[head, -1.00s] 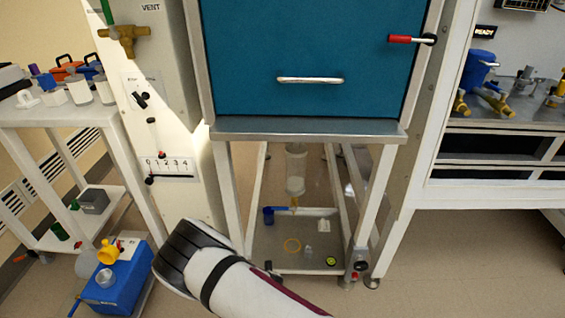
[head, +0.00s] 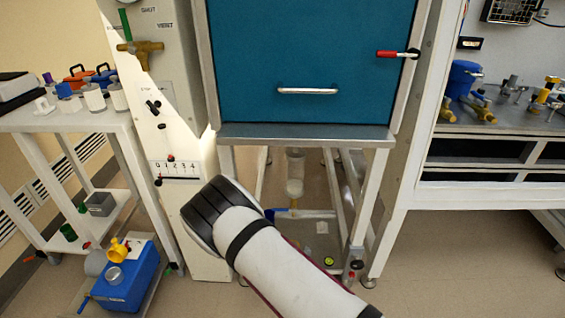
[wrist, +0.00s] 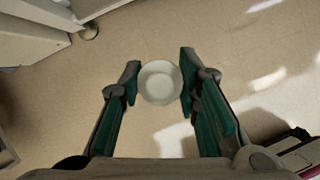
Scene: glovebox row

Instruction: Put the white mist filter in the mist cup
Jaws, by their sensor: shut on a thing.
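In the wrist view my gripper (wrist: 159,72) is shut on a white round piece, the white mist filter (wrist: 160,84), held between the two fingertips above the floor. The gripper and filter are not visible in the head view, where only my arm shows. At lower left in the head view a blue pump unit (head: 127,292) stands low with a yellow fitting (head: 118,250). A small clear open cup (head: 114,276) sits on its top and looks like the mist cup. My gripper's distance to the cup cannot be told.
A white side table (head: 45,118) with jars and a lower shelf stands at left. The teal-fronted cabinet (head: 310,60) stands in the middle, with a clear cylinder (head: 295,175) below it. A workbench (head: 500,128) is at right. Bare floor (head: 450,260) lies at front right.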

